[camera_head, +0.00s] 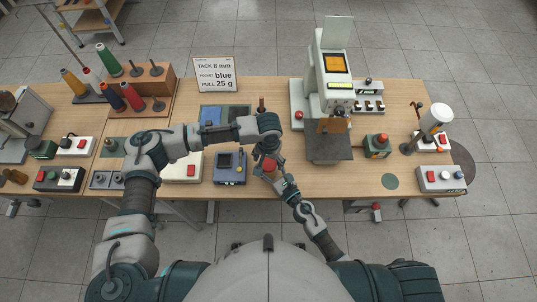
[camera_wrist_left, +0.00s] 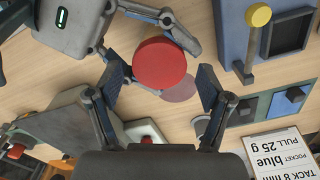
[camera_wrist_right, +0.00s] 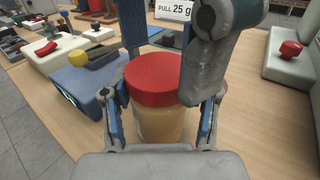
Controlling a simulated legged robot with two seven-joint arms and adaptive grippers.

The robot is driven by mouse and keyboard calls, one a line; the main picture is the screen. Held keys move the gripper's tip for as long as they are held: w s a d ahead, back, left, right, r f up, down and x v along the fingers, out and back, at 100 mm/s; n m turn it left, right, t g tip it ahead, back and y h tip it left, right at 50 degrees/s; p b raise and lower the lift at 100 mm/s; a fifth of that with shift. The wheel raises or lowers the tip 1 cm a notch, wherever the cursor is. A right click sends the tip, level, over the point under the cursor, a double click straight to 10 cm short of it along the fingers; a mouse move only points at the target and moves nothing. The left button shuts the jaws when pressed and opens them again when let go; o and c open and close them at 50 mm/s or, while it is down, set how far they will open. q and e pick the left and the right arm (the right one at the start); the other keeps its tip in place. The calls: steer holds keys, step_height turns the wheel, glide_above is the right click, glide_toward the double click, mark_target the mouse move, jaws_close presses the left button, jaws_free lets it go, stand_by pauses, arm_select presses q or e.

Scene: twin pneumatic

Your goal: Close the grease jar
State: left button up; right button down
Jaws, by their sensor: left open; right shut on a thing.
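The grease jar (camera_wrist_right: 157,125) has a pale, see-through body and stands upright in my right gripper (camera_wrist_right: 165,103), whose fingers are shut on its sides. Its red lid (camera_wrist_right: 155,78) sits on top of the jar; I cannot tell how tight it is. The lid also shows in the left wrist view (camera_wrist_left: 160,63) and, small, in the head view (camera_head: 270,164). My left gripper (camera_wrist_left: 162,84) is open over the lid, with one finger on each side. In the left wrist view, gaps show between its pads and the lid.
A blue box with a yellow knob (camera_wrist_right: 75,62) stands beside the jar. A press (camera_head: 332,75) stands to the right.

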arm_select(q)
steer(key=shift+f, duration=0.3)
arm_select(e)
steer(key=shift+f, duration=0.1)
arm_select(q)
steer(key=c, duration=1.2)
steer(key=m, duration=0.5)
steer(key=shift+m, duration=0.3)
steer(key=m, duration=0.4)
steer(key=shift+a, duration=0.1)
steer(key=o, duration=1.3)
